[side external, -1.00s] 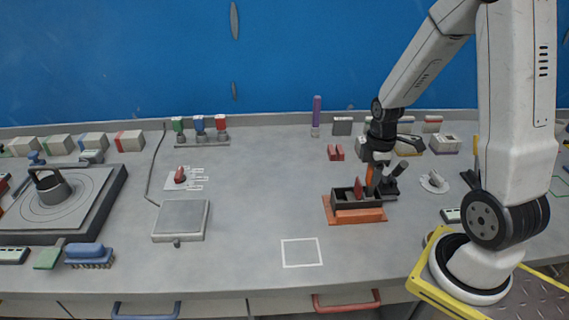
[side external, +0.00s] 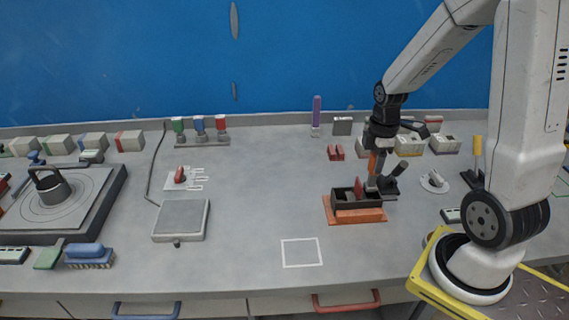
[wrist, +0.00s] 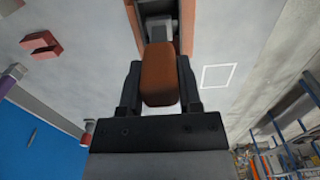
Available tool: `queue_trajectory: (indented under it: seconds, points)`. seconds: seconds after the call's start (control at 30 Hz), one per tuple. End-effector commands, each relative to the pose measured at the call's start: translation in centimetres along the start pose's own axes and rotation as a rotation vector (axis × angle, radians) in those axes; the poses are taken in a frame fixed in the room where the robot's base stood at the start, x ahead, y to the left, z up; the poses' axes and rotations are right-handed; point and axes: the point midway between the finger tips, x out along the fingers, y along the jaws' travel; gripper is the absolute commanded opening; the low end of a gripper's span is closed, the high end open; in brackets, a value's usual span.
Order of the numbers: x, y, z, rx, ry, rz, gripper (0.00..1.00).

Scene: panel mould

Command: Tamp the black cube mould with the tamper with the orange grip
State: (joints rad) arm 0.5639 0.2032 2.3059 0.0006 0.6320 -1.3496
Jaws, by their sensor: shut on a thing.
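The black cube mould (side external: 357,203) sits on an orange base (side external: 356,217) right of the bench's middle, with a red upright piece (side external: 358,188) in it. My gripper (side external: 374,158) is above its right end, shut on the orange grip (side external: 373,163) of the tamper. The tamper is upright, its grey shaft showing below the grip. Its foot is hidden at the mould's right end, so I cannot tell whether it touches the fill. In the wrist view my fingers (wrist: 159,88) flank the orange grip (wrist: 159,72), and part of the mould (wrist: 158,9) shows beyond.
A dark holder (side external: 388,187) with a slanted post stands close behind the mould's right end. A red block (side external: 335,152) lies behind it. A white-outlined square (side external: 302,253) is empty in front. A grey scale plate (side external: 181,220) stands left, with open bench between.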

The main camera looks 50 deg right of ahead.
Motion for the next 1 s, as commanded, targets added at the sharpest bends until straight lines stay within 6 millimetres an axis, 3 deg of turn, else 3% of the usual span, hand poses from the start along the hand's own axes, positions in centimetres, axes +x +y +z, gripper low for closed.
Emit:
queue_trajectory:
  seconds: [0.37,1.0]
  points:
    - [-0.6,0.1,0.0,0.000,0.001,0.003,0.00]
    - [-5.1,0.1,0.0,0.000,0.001,0.004,0.00]
